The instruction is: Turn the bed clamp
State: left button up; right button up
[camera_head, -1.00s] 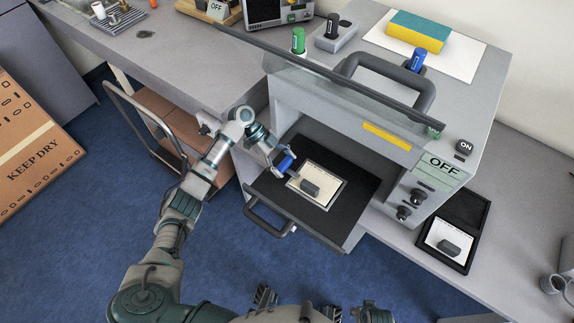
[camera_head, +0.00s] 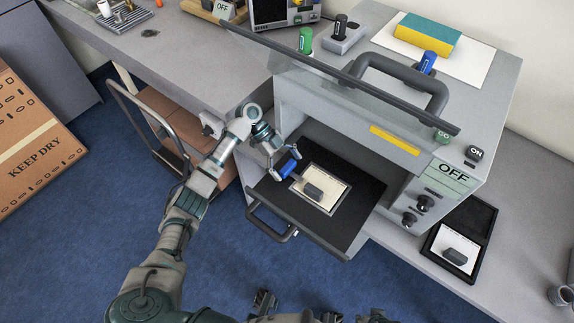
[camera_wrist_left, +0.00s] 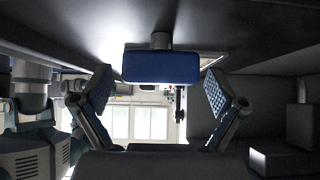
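The bed clamp (camera_head: 288,168) has a blue handle at the left of the black pulled-out bed (camera_head: 362,192), beside a pale sheet with a dark block (camera_head: 313,192). My left gripper (camera_head: 284,163) is at the clamp, its fingers spread around the blue handle. In the left wrist view the blue handle (camera_wrist_left: 162,67) shows on a short metal stem, between and above the two open fingers (camera_wrist_left: 158,92), with a gap on each side. Dark parts of mine show at the bottom of the head view; I cannot tell whether they include the right gripper.
The grey machine (camera_head: 335,117) has a clear raised guard with a black handle (camera_head: 400,82) above the bed. A bar handle (camera_head: 270,222) sticks out at the bed's front. A black tray (camera_head: 462,236) stands at right. A cart (camera_head: 150,125) is left of my arm.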

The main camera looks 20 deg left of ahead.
pick_arm(q)
jog(key=shift+w+a+r, duration=0.1)
jog(key=shift+a, duration=0.05)
jog(key=v, duration=1.1)
jog(key=shift+a, duration=0.25)
jog(key=shift+w+r, duration=0.1)
